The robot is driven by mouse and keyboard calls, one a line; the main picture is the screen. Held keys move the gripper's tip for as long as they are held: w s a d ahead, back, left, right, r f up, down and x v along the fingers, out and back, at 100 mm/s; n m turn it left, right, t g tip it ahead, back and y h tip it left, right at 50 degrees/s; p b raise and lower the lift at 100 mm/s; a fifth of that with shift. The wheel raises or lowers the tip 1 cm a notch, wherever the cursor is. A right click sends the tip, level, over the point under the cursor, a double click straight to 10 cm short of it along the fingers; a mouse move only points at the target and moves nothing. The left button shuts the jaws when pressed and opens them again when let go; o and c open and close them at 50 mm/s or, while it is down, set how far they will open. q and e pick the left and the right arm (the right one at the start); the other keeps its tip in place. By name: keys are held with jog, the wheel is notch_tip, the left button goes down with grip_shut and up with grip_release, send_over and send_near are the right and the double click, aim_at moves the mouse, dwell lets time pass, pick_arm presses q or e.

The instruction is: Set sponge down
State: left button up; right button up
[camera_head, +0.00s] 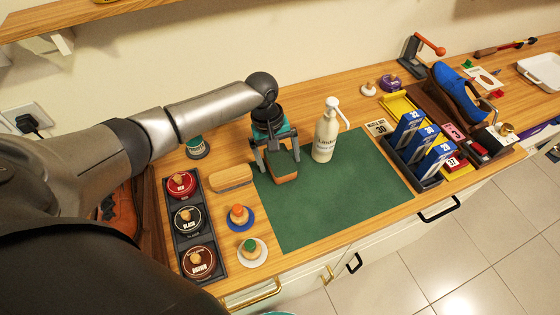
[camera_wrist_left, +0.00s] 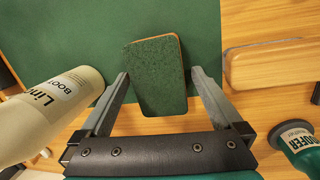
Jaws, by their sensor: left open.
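The sponge (camera_head: 285,168) is a small block with a dark green top and an orange-brown side. It is at the left back edge of the green mat (camera_head: 330,200); I cannot tell if it lies fully flat. My left gripper (camera_head: 279,172) points down over it, open, with a finger on either side. In the left wrist view the sponge (camera_wrist_left: 155,75) lies between the spread fingers (camera_wrist_left: 160,82), with gaps beside it. My right gripper is not in view.
A white pump bottle (camera_head: 326,138) stands close right of the left gripper. A wooden brush (camera_head: 231,178) and a tray of polish tins (camera_head: 187,215) are to the left. A rack of blue boxes (camera_head: 420,165) stands at the right. The mat's front is clear.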

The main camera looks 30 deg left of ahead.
aim_at(279, 160)
pick_arm(q)
jog(key=shift+c, duration=0.4)
jog(key=c, duration=1.2)
jog(key=shift+c, duration=0.2)
jog(key=shift+r+b, duration=0.15)
jog(key=shift+b, duration=0.35)
notch_tip(279, 160, up, 20)
jog(key=p, duration=0.4)
jog(key=shift+r, duration=0.1)
jog(key=shift+c, duration=0.3)
jog(key=s+d+f+m+g+b, duration=0.1)
jog(key=s+d+f+m+b, duration=0.3)
jog(key=s+m+b, duration=0.4)
jog(key=shift+s+d+f+b, duration=0.35)
jog(key=shift+s+d+b, duration=0.4)
jog(key=shift+s+d, duration=0.05)
